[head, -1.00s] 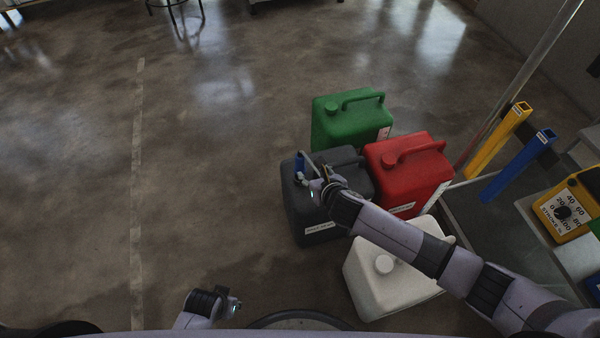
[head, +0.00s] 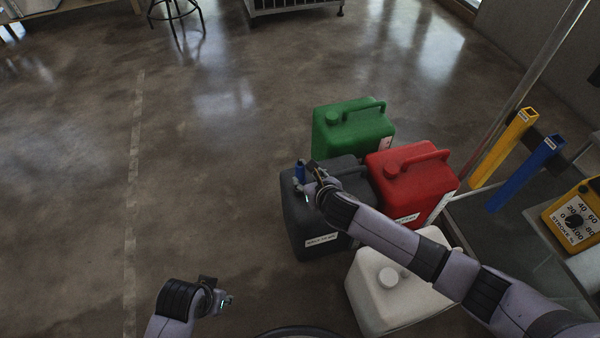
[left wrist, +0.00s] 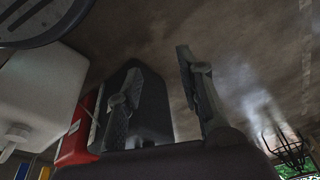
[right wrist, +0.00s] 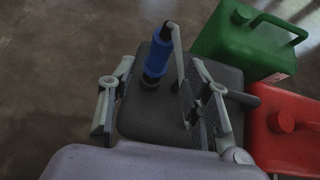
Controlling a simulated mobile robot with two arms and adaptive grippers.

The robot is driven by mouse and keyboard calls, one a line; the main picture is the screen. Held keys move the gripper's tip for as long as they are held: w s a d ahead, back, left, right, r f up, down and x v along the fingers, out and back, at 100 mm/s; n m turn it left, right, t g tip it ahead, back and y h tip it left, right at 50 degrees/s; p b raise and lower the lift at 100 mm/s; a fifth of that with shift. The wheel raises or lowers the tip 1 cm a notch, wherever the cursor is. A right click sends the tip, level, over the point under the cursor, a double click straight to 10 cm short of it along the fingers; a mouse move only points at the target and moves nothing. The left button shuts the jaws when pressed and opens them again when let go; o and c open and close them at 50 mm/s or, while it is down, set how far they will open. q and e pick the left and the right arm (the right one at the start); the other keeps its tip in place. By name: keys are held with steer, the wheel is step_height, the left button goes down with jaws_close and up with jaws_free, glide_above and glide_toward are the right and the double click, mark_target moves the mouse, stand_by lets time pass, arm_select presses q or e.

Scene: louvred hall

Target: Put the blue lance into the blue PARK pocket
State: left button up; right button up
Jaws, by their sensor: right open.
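The blue lance (head: 299,172) stands in the top of the dark grey canister (head: 313,226). In the right wrist view its blue grip (right wrist: 157,60) is upright, with a grey bent pipe at its top. My right gripper (head: 308,187) is open beside the lance. In the right wrist view its two fingers (right wrist: 157,103) are spread, with the blue grip beyond and between them, not clasped. The blue PARK pocket (head: 526,174) is a slanted blue square tube at the right. My left gripper (head: 222,298) is low in the head view; its fingers (left wrist: 160,88) are apart and empty.
A green canister (head: 350,130), a red canister (head: 410,180) and a white canister (head: 385,300) crowd around the grey one. A yellow pocket (head: 505,145) stands beside the blue one. A yellow dial box (head: 572,215) is at the right edge. The floor at left is clear.

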mark_target(302, 172)
arm_select(q)
steer(key=b+v, duration=0.3)
steer(key=v, duration=0.5)
arm_select(e)
steer(key=x, duration=0.2)
steer(key=shift+w+a+f, duration=0.1)
steer(key=shift+w+f, duration=0.1)
steer(key=shift+f, duration=0.1)
steer(key=shift+b+x, duration=0.65)
steer(key=shift+x, duration=0.55)
steer(key=shift+w+a+f+b, duration=0.15)
steer(key=shift+w+f+b, duration=0.15)
steer(key=shift+w, duration=0.3)
arm_select(q)
steer(key=w+d+t, duration=0.1)
steer(key=w+t, duration=0.2)
steer(key=w, duration=0.3)
steer(key=shift+d+r+t+h, duration=0.25)
steer(key=shift+t+h, duration=0.05)
steer(key=shift+h, duration=0.1)
arm_select(e)
steer(key=shift+w+a+f, duration=0.1)
steer(key=shift+w+f, duration=0.05)
steer(key=shift+w, duration=0.05)
